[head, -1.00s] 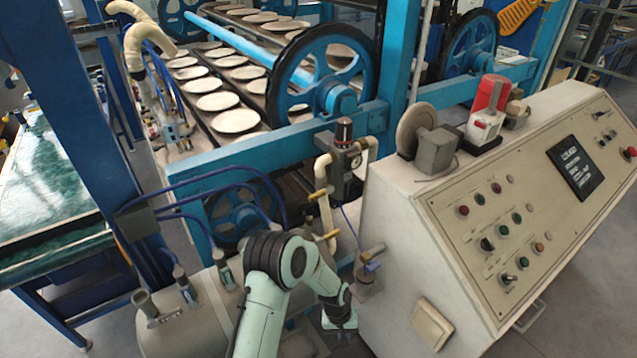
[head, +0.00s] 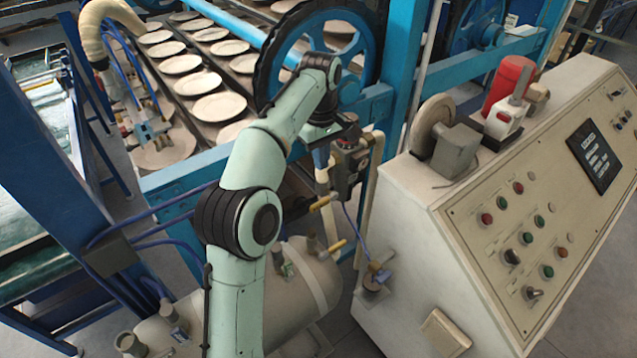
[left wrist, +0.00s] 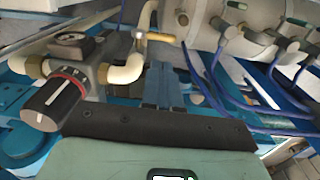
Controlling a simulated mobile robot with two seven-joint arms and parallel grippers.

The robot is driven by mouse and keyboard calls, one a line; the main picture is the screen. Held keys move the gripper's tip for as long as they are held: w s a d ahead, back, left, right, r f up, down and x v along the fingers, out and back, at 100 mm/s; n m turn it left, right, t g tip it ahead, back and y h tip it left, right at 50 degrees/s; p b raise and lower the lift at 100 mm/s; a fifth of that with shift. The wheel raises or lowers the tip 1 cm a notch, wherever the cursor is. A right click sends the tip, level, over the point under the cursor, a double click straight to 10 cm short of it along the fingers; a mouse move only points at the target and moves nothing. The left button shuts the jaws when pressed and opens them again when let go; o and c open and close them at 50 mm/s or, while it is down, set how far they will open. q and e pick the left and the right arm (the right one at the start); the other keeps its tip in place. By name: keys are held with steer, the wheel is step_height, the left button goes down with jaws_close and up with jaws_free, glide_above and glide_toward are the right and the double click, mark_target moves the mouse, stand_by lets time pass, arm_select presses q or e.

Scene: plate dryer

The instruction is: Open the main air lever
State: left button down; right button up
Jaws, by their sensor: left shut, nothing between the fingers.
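I cannot tell which is the main air lever. My left gripper (head: 321,156) is shut and empty, just above and left of the upper lever, beside the air regulator (head: 347,165). In the left wrist view, its blue-grey fingers (left wrist: 164,88) are together, near a yellow lever (left wrist: 162,38) on a cream pipe. The regulator's black knob (left wrist: 55,100) is at left. My right gripper is out of view.
The control cabinet (head: 400,225) stands right, with buttons on its sloped panel. The blue frame and large wheel (head: 355,45) lie behind my left arm. An air tank (head: 300,290) and blue hoses (head: 150,240) are below and left.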

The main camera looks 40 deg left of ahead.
arm_select(q)
steer(key=shift+s+a+r, duration=0.1)
steer(key=shift+s+r, duration=0.1)
steer(key=shift+r, duration=0.3)
steer(key=shift+s+a+r, duration=0.1)
steer(key=shift+s+r, duration=0.1)
steer(key=shift+r, duration=0.25)
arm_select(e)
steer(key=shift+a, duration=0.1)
arm_select(q)
glide_toward(319, 203)
step_height(319, 203, down, 6)
steer(key=shift+s+r+b, duration=0.1)
steer(key=shift+b, duration=0.6)
steer(key=shift+f, duration=0.55)
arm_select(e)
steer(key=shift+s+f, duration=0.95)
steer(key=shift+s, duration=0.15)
